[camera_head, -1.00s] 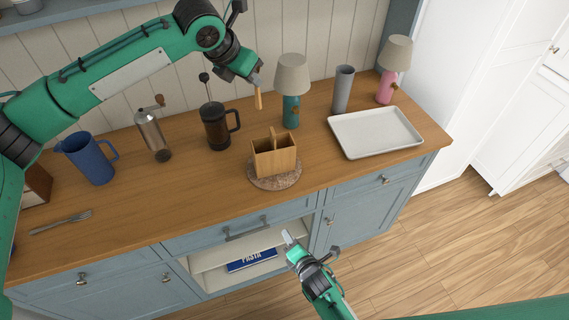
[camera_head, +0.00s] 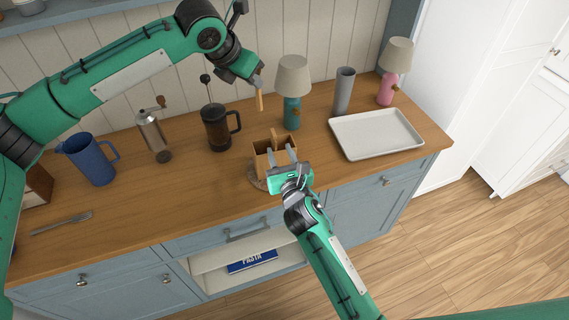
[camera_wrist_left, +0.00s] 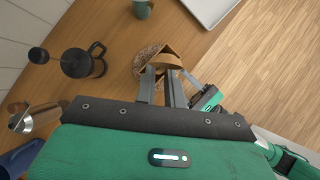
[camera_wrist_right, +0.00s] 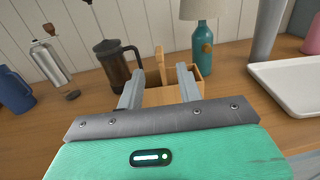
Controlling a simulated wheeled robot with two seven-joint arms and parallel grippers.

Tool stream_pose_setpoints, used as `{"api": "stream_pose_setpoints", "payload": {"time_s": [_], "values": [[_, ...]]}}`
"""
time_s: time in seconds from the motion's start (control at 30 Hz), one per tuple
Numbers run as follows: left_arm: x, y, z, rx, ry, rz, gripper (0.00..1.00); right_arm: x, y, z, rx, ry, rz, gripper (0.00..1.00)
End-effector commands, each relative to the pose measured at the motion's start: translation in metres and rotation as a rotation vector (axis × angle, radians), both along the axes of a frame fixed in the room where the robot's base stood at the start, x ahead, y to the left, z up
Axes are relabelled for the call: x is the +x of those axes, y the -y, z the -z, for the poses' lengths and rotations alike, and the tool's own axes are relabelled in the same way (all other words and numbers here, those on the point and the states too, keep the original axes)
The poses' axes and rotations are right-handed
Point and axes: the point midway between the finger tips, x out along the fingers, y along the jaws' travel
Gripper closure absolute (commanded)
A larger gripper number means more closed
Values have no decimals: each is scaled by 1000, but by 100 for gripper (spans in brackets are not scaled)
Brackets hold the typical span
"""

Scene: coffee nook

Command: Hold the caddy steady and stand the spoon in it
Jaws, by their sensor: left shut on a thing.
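The wooden caddy (camera_head: 259,162) stands upright on a round stone-look mat (camera_head: 254,181), partly hidden by my right gripper. Its upright handle shows in the right wrist view (camera_wrist_right: 160,66). My left gripper (camera_head: 258,82) is shut on the wooden spoon (camera_head: 259,101), which hangs roughly upright above the counter, behind and a little left of the caddy. My right gripper (camera_head: 281,157) is open at the caddy's front. In the right wrist view its fingers (camera_wrist_right: 158,84) are apart, with the caddy's front wall between and beyond them; contact cannot be told.
A French press (camera_head: 215,128) stands left of the caddy, a teal lamp (camera_head: 291,110) behind it, and a white tray (camera_head: 376,134) to the right. A grinder (camera_head: 154,136), blue jug (camera_head: 90,160) and fork (camera_head: 62,223) are further left. The counter between fork and caddy is clear.

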Motion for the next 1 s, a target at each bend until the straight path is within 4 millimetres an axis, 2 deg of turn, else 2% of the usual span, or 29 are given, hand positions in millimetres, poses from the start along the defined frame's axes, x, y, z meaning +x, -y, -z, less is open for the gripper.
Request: {"api": "stream_pose_setpoints", "payload": {"time_s": [0.03,0.2,0.4,0.6,0.83,0.87,1.0], "values": [[0,0,0,0,0,0,100,11,-3,-1,1,1,1,64],[0,0,0,0,0,0,100,43,-10,0,2,0,1,64],[0,0,0,0,0,0,100,68,-16,0,3,-1,0,64],[0,0,0,0,0,0,100,77,-19,1,2,-1,-1,64],[0,0,0,0,0,0,100,78,-19,1,3,-2,0,64],[0,0,0,0,0,0,100,78,-19,1,3,-2,0,66],[0,0,0,0,0,0,100,78,-18,1,3,-2,0,93]]}}
